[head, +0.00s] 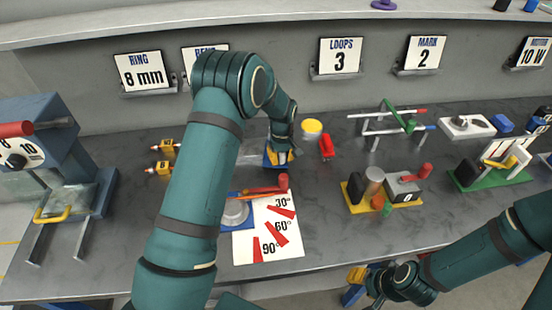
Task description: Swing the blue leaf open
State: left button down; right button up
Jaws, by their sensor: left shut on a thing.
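My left gripper (279,157) points down at the middle of the bench, behind the angle card. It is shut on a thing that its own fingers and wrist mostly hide. Blue and yellow patches show at its tip, and I cannot tell which belong to the blue leaf. A pale, clear-looking piece (251,154) lies just left of it. No blue leaf can be made out clearly apart from the gripper. My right gripper (355,285) hangs low in front of the bench edge, away from the objects. Its fingers are too small and turned to judge.
The angle card (286,238) with a red-handled lever (262,191) is in front of my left gripper. A yellow-topped cup (311,128) and red piece (326,147) stand close right. A blue machine (60,150) stands far left. Bare bench (330,215) lies right of the card.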

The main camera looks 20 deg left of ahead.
pick_arm(q)
jog(key=shift+w, duration=0.3)
jog(key=shift+r, duration=0.1)
jog(key=c, duration=0.7)
grip_release()
notch_tip(320, 180, up, 12)
jog(key=shift+f, duration=0.1)
